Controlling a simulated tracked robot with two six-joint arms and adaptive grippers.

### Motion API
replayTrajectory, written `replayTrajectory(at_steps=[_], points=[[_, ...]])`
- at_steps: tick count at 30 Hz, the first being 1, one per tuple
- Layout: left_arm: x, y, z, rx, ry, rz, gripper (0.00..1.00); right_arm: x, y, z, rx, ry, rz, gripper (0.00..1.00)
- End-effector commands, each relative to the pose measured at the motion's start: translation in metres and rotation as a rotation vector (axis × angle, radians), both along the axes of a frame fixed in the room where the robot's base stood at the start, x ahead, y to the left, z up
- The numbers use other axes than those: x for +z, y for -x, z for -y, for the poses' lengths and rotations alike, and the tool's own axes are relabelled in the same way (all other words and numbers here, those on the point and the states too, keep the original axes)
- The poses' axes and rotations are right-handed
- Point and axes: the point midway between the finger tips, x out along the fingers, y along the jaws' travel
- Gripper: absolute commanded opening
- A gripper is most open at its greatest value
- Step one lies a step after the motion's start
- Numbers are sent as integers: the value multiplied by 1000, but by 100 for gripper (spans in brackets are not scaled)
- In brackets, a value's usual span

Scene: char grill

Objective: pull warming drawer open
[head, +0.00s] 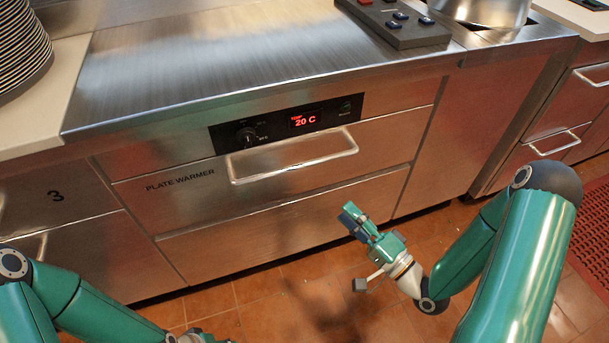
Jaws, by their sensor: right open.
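The warming drawer (190,209) is a steel front marked "PLATE WARMER", and it looks closed, flush with the cabinet. Its bar handle (293,166) runs across the upper middle of the front. A black control panel (287,122) above it shows a red "20 C" and has a knob. My right gripper (352,250) is open and empty, in front of the lower steel panel, below and right of the handle and apart from it. My left arm shows at the lower left; its gripper is mostly cut off by the bottom edge, so its jaws are hidden.
A steel counter (200,70) tops the cabinet, with a dark button box (398,22) at the back. A plate stack (20,45) stands at far left. Drawer "3" (50,190) is left, and another handled drawer (545,150) is right. Tiled floor (270,290) lies open in front.

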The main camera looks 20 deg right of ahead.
Motion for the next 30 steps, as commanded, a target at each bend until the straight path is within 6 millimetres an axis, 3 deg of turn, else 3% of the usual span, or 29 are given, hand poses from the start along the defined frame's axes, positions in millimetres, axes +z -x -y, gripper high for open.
replayTrajectory(at_steps=[7,11,20,24,30], points=[[-3,0,0,0,0,1,40,9,-22,-14,2,1,4,43],[-31,0,0,0,0,0,40,1,-30,-16,3,9,4,43],[-78,0,0,0,0,0,40,6,-48,-25,3,0,10,43],[-89,0,0,0,0,0,40,17,-75,-40,3,1,9,43],[-84,0,0,0,0,1,40,27,-113,-56,1,-1,2,43]])
